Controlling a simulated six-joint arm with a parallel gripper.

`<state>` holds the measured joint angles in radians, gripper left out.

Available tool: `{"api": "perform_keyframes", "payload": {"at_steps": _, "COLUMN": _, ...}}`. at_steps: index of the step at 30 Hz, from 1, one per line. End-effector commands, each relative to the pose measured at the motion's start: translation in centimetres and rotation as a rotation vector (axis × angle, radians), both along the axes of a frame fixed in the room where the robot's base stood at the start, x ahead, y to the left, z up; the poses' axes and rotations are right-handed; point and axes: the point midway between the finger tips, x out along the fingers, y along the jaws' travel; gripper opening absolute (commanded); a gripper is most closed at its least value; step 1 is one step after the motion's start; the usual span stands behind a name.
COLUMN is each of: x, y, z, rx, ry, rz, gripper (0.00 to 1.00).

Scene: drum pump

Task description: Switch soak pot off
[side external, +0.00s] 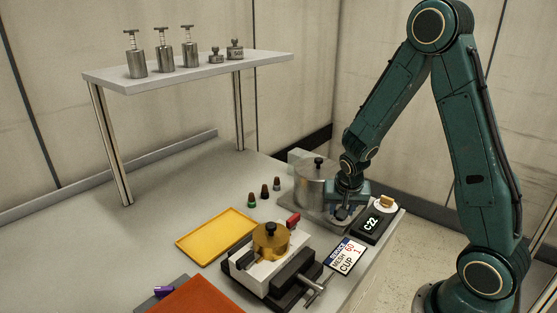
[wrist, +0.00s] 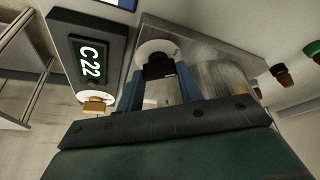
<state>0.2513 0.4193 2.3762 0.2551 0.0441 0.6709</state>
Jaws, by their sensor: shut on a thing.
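The soak pot (side external: 314,187) is a silver metal pot with a black lid knob, standing on a grey base at the right part of the bench. A black control knob (wrist: 157,66) with a white dial disc behind it is on the base's front in the wrist view. My gripper (side external: 343,212) is lowered at the front of the base, and its blue fingers (wrist: 160,88) are shut on this knob. The fingers partly cover the knob, so its pointer setting cannot be read. The pot's shiny wall (wrist: 218,78) shows behind the fingers.
A black box reading C22 (side external: 374,226) with a brass knob (side external: 386,202) stands close beside my gripper. A brass cup in a vise (side external: 270,240), a label card (side external: 346,256), a yellow tray (side external: 217,235) and several small dark-topped stoppers (side external: 264,191) are nearby. A shelf (side external: 190,72) holds weights.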

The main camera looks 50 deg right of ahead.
Motion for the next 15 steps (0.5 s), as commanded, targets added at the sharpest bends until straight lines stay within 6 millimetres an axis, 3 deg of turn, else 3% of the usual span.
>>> {"api": "perform_keyframes", "payload": {"at_steps": 15, "x": -0.13, "y": -0.07, "z": 0.01, "rx": -0.001, "ry": 0.000, "rz": 0.205, "gripper": 0.14}}
